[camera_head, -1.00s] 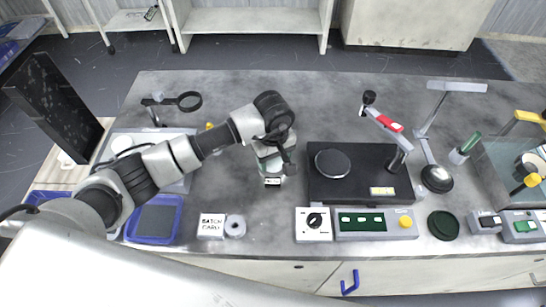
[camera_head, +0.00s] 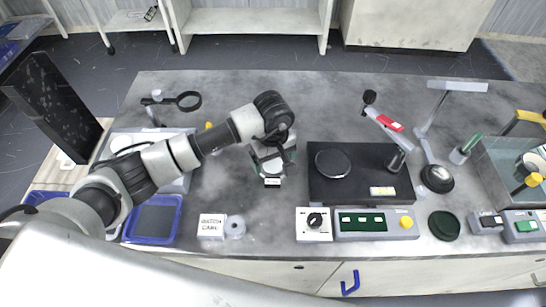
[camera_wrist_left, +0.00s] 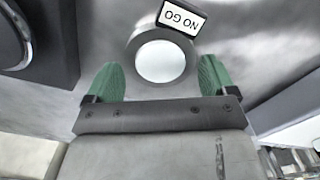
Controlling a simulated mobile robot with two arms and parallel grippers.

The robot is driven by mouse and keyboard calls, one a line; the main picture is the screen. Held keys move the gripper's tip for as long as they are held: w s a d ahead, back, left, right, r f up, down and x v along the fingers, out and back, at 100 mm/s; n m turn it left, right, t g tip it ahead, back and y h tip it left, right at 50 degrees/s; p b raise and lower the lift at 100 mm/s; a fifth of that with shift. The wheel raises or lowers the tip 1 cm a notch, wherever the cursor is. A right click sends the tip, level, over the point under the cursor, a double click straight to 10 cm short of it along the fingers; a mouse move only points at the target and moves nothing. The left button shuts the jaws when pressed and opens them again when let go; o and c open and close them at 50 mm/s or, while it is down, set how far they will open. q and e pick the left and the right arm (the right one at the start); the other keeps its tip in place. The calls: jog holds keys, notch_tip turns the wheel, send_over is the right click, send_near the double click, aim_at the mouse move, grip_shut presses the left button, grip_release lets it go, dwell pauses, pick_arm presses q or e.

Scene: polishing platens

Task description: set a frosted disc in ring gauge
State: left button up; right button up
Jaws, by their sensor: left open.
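A round ring gauge with a grey rim (camera_wrist_left: 134,46) and a "NO GO" label (camera_wrist_left: 181,17) shows in the left wrist view. A pale, matte frosted disc (camera_wrist_left: 161,62) lies inside the rim; whether it sits fully flat I cannot tell. My left gripper (camera_wrist_left: 159,78) is open, its green fingers on either side of the gauge and apart from it. In the head view my left gripper (camera_head: 273,163) is over the gauge and hides most of it; the white label (camera_head: 272,183) shows in front. My right gripper is not in view.
Right of the gauge is a black platen machine (camera_head: 355,190) with a control box (camera_head: 375,224). A batch card (camera_head: 211,227) and a grey ring (camera_head: 235,227) lie at the front. A blue tray (camera_head: 154,220) and a magnifier (camera_head: 188,101) are to the left.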

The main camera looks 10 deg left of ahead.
pick_arm(q)
notch_tip(320, 180, up, 11)
jog(key=shift+b, duration=0.35)
jog(key=shift+f, duration=0.15)
dwell(0.7)
